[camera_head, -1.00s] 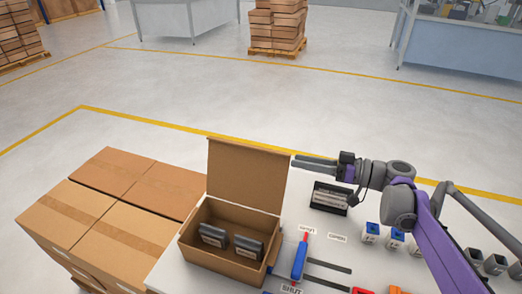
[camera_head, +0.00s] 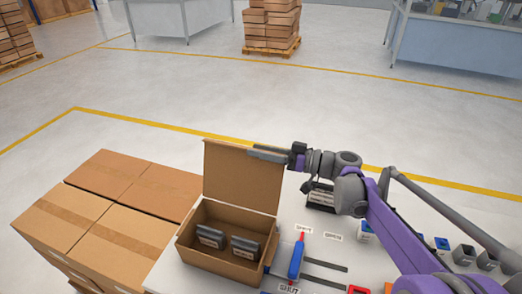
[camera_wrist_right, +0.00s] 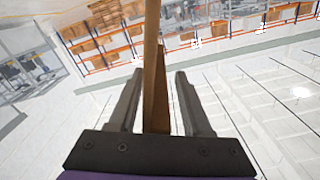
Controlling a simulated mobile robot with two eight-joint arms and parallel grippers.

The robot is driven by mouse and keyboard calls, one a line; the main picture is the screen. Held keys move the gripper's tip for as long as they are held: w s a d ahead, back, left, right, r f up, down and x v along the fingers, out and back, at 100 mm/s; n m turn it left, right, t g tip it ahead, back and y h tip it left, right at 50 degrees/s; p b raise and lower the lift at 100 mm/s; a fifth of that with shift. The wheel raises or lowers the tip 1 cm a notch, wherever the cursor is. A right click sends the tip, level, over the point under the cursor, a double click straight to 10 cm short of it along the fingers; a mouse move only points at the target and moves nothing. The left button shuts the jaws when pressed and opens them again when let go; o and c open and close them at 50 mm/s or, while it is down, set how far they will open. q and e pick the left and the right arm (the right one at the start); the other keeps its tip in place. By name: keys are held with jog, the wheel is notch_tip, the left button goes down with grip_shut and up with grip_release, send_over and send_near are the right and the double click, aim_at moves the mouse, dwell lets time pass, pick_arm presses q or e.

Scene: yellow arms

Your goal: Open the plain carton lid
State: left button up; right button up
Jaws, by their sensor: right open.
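The plain brown carton (camera_head: 222,268) stands on the white table, its lid (camera_head: 240,180) raised upright at the back. Two dark grey items with pale labels sit inside. My right gripper (camera_head: 252,152) is at the lid's upper right edge, its fingers pointing left. In the right wrist view the lid (camera_wrist_right: 155,60) stands edge-on between the two open fingers (camera_wrist_right: 159,73), with gaps beside it. I see no clear grip on it. My left gripper is not in view.
A block of taped brown boxes (camera_head: 100,205) stands left of the table. A blue-and-red slider (camera_head: 296,258) with small label plates is right of the carton. A dark holder (camera_head: 320,197) and several small blue-topped containers sit beneath my right arm.

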grip_shut()
dwell(1.4)
